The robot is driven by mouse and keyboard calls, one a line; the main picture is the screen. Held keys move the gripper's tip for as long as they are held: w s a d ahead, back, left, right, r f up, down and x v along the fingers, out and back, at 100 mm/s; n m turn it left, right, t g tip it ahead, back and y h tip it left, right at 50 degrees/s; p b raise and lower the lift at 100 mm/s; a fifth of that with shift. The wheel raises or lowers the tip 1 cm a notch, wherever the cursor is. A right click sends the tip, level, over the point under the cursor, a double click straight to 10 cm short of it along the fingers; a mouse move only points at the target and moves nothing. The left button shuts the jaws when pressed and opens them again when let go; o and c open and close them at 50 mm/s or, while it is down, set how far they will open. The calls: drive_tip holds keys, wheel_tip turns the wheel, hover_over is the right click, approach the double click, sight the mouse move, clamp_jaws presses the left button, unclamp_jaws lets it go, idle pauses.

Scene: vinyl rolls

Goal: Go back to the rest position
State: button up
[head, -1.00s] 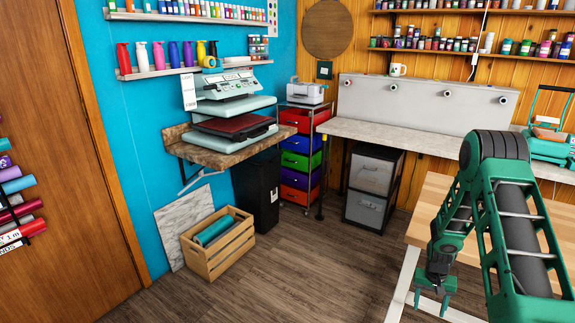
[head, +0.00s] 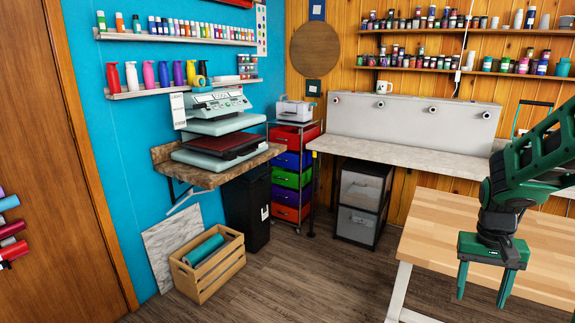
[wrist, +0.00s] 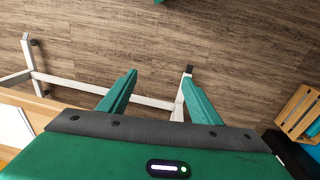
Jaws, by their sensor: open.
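My gripper (head: 482,292) hangs at the right of the head view, pointing down, in front of the light wooden workbench (head: 452,232). Its two green fingers are apart with nothing between them. In the wrist view my gripper (wrist: 158,92) is open above the wood-plank floor (wrist: 130,30), and the white legs of the bench show behind the fingers. My green arm comes in from the right edge of the head view.
A wooden crate (head: 208,282) with teal rolls stands on the floor at left; it also shows in the wrist view (wrist: 298,110). A heat press (head: 215,130) sits on a wall shelf. A coloured drawer cart (head: 292,175) stands in the corner. The middle floor is clear.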

drive_tip(key=s+a+r, duration=0.3)
drive_tip(key=s, duration=0.6)
drive_tip(key=s+a+r+y, duration=0.1)
drive_tip(key=s+a+r, duration=0.2)
drive_tip(key=s, duration=0.6)
drive_tip(key=shift+a+r+t, duration=0.3)
drive_tip(key=shift+a+r, duration=0.05)
drive_tip(key=shift+a, duration=0.15)
drive_tip(key=shift+w, duration=0.1)
drive_tip(key=shift+w+f, duration=0.25)
drive_tip(key=shift+w, duration=0.35)
